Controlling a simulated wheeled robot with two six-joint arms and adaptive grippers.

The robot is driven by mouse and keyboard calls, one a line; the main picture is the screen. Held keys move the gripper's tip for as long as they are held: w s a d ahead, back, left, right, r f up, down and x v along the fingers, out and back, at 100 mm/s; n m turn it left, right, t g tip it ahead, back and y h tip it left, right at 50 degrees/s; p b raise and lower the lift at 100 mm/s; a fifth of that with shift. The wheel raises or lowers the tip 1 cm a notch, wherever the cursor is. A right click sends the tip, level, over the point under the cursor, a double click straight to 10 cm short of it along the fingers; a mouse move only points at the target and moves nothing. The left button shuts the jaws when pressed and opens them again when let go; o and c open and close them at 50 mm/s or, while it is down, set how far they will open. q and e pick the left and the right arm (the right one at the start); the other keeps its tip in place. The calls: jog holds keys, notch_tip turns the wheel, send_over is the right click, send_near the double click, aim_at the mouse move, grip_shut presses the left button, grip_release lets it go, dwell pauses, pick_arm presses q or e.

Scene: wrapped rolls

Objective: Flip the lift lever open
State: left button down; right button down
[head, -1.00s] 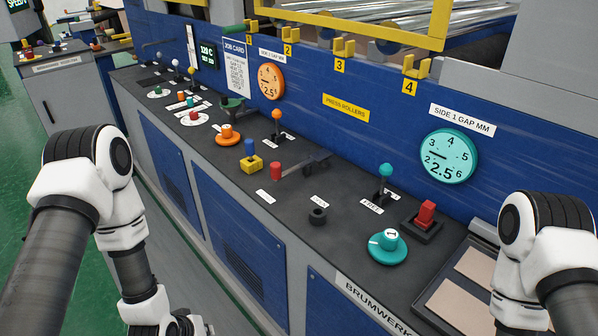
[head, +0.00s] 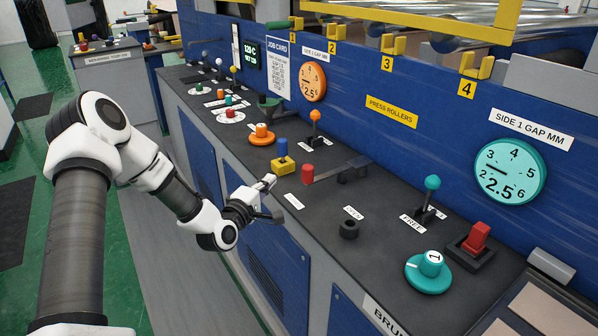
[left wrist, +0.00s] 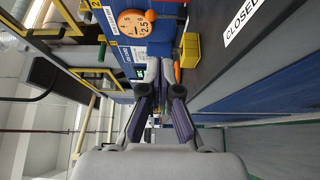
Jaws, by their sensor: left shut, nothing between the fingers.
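The lift lever (head: 335,171) lies low across the dark console top, its red grip (head: 308,174) at the left end and its black mount at the right. The red grip is near a white label (head: 293,201); the "OPEN" label (head: 353,213) is farther right. My left gripper (head: 270,182) is shut and empty, left of the red grip and apart from it, near the console's front edge. In the left wrist view the gripper (left wrist: 160,90) points along the console, with the "CLOSED" label (left wrist: 241,22) at top right. My right gripper is out of view.
A yellow block with a blue knob (head: 283,161) stands close behind my left gripper. An orange-knobbed lever (head: 315,128), a black knob (head: 348,229), a teal dial (head: 428,271) and a red switch (head: 476,238) are also on the console. The aisle left of it looks clear.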

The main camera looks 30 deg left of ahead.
pick_arm(q)
jog(key=w, duration=0.3)
jog(key=w+p, duration=0.1)
jog(key=w, duration=0.2)
jog(key=w+a, duration=0.1)
jog(key=w, duration=0.3)
jog(key=shift+a, duration=0.1)
jog(key=d, duration=0.1)
jog(key=s+d+p, duration=0.1)
jog(key=d, duration=0.1)
jog(key=shift+d+p, duration=0.3)
jog(key=shift+s+d, duration=0.15)
jog(key=shift+f, duration=0.1)
